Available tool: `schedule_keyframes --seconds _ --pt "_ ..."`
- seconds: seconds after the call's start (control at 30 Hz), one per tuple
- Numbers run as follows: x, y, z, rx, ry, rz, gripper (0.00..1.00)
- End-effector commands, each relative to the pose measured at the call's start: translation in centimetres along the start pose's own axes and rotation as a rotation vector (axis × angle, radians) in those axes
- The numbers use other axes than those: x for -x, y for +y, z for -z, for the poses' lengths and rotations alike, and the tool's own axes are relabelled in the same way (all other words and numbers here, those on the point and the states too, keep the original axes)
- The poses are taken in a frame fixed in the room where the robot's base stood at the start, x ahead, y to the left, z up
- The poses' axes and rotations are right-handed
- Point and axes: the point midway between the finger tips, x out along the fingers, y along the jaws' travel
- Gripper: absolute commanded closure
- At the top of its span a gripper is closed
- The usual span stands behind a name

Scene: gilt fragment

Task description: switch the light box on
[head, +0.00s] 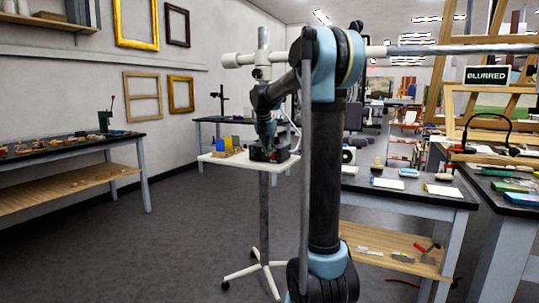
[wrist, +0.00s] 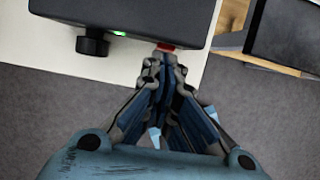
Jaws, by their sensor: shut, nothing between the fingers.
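A dark box (wrist: 150,8), which I take to be the light box, sits on a white top (wrist: 55,45) in the wrist view. Its front has a black knob (wrist: 92,46), a small lit green light (wrist: 118,33) and a red part (wrist: 165,46), probably the switch. My gripper (wrist: 163,62) is shut and empty, its fingertips right at the red part and partly covering it. I cannot tell whether they touch. In the head view the dark box (head: 283,156) is small, and my gripper (head: 267,140) points down at it.
The white stand (head: 222,160) has a thin pole and spread feet. Yellow and blue items (head: 227,144) stand on its left side. A workbench (head: 400,188) with small items is at the right, and another bench (head: 60,145) at the left. Grey floor (head: 150,240) is open at the left front.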

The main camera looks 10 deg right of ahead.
Motion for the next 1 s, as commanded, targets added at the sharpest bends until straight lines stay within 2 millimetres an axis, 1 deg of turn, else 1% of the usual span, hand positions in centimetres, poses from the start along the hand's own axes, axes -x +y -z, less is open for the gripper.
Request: schedule_keyframes --seconds 0.37,0.47,0.63,0.9,1.0 --pt "0.1 0.0 0.2 0.000 0.000 0.000 1.00" --pt "0.5 0.1 0.8 0.000 0.000 0.000 1.00" --pt "1.6 0.5 2.8 0.001 0.001 0.001 1.00" --pt "6.6 0.1 1.1 -0.006 0.001 0.003 1.00" --pt "8.2 0.1 0.7 -0.007 0.001 0.003 1.00"
